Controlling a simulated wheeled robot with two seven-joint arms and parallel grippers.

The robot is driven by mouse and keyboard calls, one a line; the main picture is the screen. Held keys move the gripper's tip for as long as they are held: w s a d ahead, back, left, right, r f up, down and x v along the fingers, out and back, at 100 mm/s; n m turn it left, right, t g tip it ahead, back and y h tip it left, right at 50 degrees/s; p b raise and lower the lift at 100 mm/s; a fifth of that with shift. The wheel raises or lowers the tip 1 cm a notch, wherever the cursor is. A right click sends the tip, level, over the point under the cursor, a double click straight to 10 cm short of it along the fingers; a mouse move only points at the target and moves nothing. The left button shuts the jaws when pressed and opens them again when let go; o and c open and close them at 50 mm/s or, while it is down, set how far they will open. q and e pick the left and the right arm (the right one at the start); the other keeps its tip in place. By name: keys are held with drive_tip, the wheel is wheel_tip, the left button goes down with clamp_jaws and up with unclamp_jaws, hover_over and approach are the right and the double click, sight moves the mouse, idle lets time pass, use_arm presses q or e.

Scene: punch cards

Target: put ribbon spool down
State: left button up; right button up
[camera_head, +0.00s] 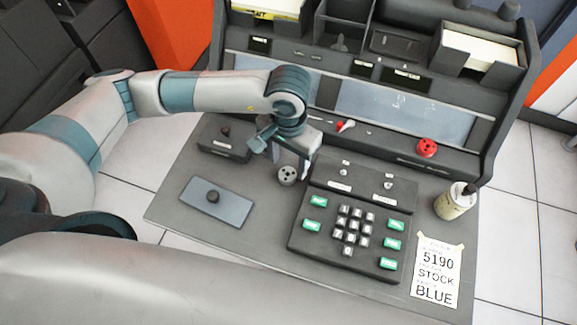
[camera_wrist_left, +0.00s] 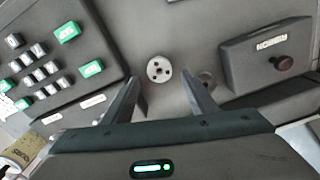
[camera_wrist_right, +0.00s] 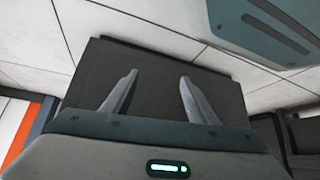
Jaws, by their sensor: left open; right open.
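A pale grey ribbon spool (camera_head: 288,175) with dark holes in its face sits on the dark grey desk top (camera_head: 165,215), left of the keypad unit. My left gripper (camera_head: 290,158) is open just above it, pointing down. In the left wrist view the spool (camera_wrist_left: 160,69) shows just past the gap between the open fingertips (camera_wrist_left: 161,88), with no finger seen touching it.
The keypad unit (camera_head: 350,228) stands right of the grey spool; a small dark box with a knob (camera_head: 223,140) stands left. A blue-grey plate with a knob (camera_head: 217,202) lies at the front left. A can (camera_head: 455,203) and a note card (camera_head: 437,272) are at the right.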

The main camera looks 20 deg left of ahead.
use_arm(q)
wheel_tip(320, 180, up, 9)
drive_tip(key=b, duration=0.1)
drive_tip(key=shift+f, duration=0.2)
use_arm(e)
drive_tip(key=shift+s+d+f+g+h, duration=0.15)
drive_tip(key=shift+s+d+f+g, duration=0.15)
drive_tip(key=shift+s+d+f, duration=0.15)
drive_tip(key=shift+s+d+f+g+h, duration=0.15)
drive_tip(key=shift+s+d+f+g, duration=0.15)
drive_tip(key=shift+d, duration=0.25)
drive_tip(key=shift+r, duration=0.1)
